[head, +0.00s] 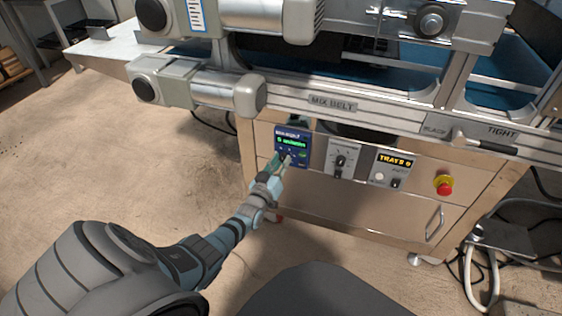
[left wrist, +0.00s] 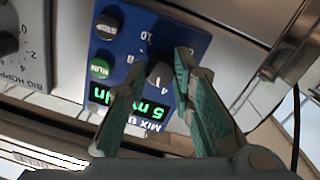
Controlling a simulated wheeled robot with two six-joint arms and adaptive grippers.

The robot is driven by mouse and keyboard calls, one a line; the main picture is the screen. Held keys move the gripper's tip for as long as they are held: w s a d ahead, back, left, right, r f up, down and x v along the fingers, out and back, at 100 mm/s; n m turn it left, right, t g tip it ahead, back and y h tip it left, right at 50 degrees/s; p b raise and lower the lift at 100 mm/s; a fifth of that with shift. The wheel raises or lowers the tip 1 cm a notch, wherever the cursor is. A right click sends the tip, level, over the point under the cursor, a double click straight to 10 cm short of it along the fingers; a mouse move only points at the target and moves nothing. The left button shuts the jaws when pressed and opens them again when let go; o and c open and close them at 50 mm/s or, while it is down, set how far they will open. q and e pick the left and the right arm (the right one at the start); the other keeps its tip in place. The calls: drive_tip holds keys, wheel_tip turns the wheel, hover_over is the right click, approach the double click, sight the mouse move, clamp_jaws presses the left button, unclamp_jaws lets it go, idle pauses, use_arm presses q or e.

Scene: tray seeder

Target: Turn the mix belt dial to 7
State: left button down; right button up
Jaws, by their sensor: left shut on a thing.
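The blue mix belt control box (head: 303,158) is on the front of the machine; it also shows, turned over, in the left wrist view (left wrist: 190,40). Its black dial (left wrist: 158,74) sits between my left gripper's fingers (left wrist: 160,72), which are shut on it. Scale numbers such as 4, 8 and 10 show around the dial; its pointer is hard to make out. The green display (left wrist: 128,103) reads about 5 m/min, partly covered by a finger. In the head view my left gripper (head: 284,163) covers the lower part of the box. My right gripper is not in view.
Right of the box are a grey dial panel (head: 342,158), a tray counter panel (head: 391,168) and a red emergency button (head: 444,185). A green run button (left wrist: 100,69) and a dark button (left wrist: 107,26) sit on the blue box. The conveyor frame overhangs above; the floor in front is open.

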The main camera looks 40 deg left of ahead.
use_arm(q)
drive_tip(key=m+p, duration=0.1)
drive_tip(key=m, duration=0.1)
drive_tip(key=shift+r+m, duration=0.1)
drive_tip(key=shift+m, duration=0.3)
drive_tip(key=m+p, duration=0.1)
drive_tip(key=m, duration=0.2)
drive_tip(key=shift+g, duration=0.3)
drive_tip(key=m, duration=0.3)
drive_tip(key=shift+m+p, duration=0.3)
drive_tip(key=shift+p, duration=0.05)
drive_tip(key=shift+m+y, duration=0.3)
drive_tip(key=shift+m, duration=0.9)
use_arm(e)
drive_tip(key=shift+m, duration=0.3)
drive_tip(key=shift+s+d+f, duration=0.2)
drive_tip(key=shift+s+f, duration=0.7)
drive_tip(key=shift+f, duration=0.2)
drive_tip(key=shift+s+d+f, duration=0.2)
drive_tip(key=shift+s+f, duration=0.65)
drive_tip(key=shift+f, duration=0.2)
use_arm(q)
drive_tip(key=c, duration=1.4)
unclamp_jaws()
drive_tip(key=shift+o, duration=0.2)
